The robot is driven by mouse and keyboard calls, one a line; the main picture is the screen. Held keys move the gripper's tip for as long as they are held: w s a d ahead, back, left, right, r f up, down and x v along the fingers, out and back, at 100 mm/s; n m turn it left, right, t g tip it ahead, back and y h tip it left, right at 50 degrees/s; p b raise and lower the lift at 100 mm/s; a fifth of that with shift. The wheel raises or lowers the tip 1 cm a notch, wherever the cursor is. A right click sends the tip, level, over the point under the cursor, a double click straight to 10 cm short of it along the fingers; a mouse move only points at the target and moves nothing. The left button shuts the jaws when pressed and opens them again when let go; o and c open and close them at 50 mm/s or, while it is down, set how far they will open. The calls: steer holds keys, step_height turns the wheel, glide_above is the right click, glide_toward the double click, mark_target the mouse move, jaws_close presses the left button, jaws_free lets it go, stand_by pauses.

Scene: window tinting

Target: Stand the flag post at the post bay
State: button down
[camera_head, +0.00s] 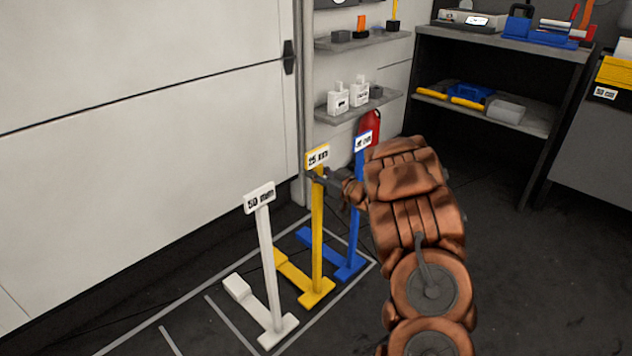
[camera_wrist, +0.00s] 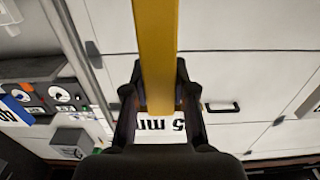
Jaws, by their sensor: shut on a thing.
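A yellow flag post (camera_head: 317,230) with a small sign plate (camera_head: 317,157) stands upright between a white post and a blue post. My gripper (camera_head: 318,176) is shut on the yellow post just below its plate. In the wrist view the yellow post (camera_wrist: 156,50) runs between the two fingers of my gripper (camera_wrist: 158,95), with part of its lettered plate (camera_wrist: 160,128) showing. The post's foot rests at floor level inside the white-lined bay (camera_head: 212,302), as far as I can tell. The plate's lettering is only partly readable.
The white post (camera_head: 266,265) stands to the left and the blue post (camera_head: 356,215) close to the right, partly behind my arm. A large white door (camera_head: 140,130) is behind. Shelves (camera_head: 352,105) and a dark rack (camera_head: 480,105) stand at the back. Dark floor is clear at right.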

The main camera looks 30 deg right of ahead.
steer(key=shift+f+b, duration=0.35)
steer(key=shift+f, duration=0.9)
steer(key=c, duration=1)
jaws_free()
steer(key=shift+o, duration=0.2)
steer(key=p+v, duration=0.2)
steer(key=v, duration=1)
steer(key=shift+p, duration=0.3)
